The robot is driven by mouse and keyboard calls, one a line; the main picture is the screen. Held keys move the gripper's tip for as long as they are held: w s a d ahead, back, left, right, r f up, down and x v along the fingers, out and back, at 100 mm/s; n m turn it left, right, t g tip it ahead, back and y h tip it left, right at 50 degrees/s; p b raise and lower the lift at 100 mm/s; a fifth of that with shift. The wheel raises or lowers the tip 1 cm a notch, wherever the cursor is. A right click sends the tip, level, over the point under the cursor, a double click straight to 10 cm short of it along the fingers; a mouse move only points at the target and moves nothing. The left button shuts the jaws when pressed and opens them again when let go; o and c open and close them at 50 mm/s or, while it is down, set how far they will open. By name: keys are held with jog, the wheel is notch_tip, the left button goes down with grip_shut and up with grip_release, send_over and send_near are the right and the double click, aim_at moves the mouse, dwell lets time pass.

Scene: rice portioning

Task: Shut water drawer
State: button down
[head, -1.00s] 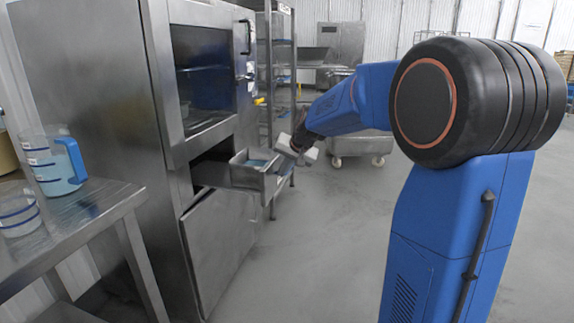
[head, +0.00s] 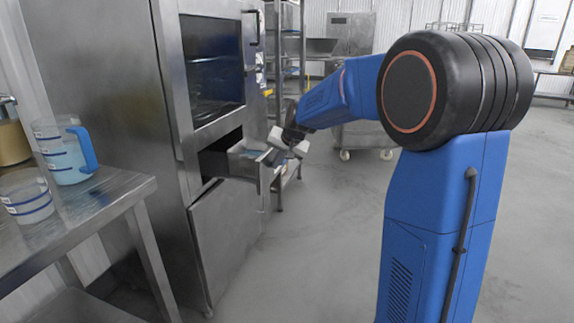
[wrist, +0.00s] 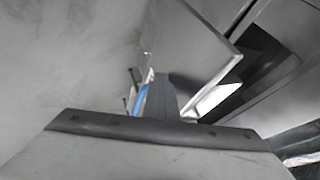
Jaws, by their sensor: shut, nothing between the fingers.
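The water drawer (head: 243,160) is a steel box drawer sticking out of the front of the tall steel cabinet (head: 172,110), below its dark window. My gripper (head: 278,157) is shut and empty at the drawer's outer front end. I cannot tell whether it touches the drawer front. The wrist view shows the gripper's dark edge (wrist: 150,128) close up, with a steel panel and a dark slot beyond it; the fingertips are not clear there.
A steel table (head: 110,195) at left holds a measuring jug (head: 68,160) with a blue handle and a clear tub (head: 25,197). A lower cabinet door (head: 228,235) sits under the drawer. A shelf rack (head: 285,60) stands behind.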

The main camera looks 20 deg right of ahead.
send_over(234, 174)
jog(key=shift+w+d, duration=0.1)
jog(key=shift+w, duration=0.35)
